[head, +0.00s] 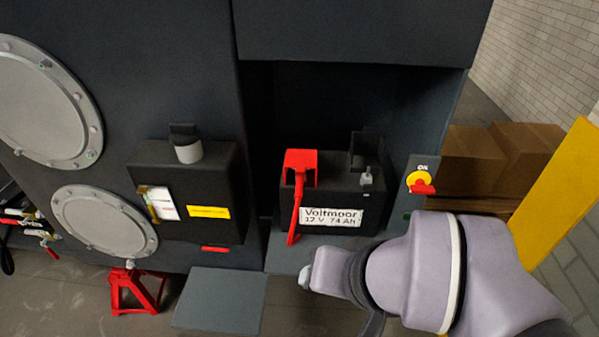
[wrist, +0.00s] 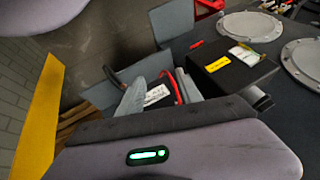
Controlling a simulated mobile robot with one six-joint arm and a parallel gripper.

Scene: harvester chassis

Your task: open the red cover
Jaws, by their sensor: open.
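The red cover (head: 300,160) sits on the left terminal of the black battery (head: 335,190) and looks closed over it. A red cable (head: 296,210) runs down from it over the battery's front. The battery's white label (head: 330,217) reads Voltmoor 12 V 74 Ah. In the wrist view my gripper (wrist: 158,95) is open and empty, its grey fingers reaching toward the battery; the label (wrist: 157,94) and red cable (wrist: 178,90) show between them. The red cover is not clear there. In the head view the fingers are hidden and my arm is right of and below the battery.
The battery stands in a recess of the dark chassis. A black flap (head: 365,148) stands up by its right terminal. A red and yellow switch (head: 420,182) is on the right wall. A black box (head: 190,195) juts out left. A yellow post (head: 560,195) stands right.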

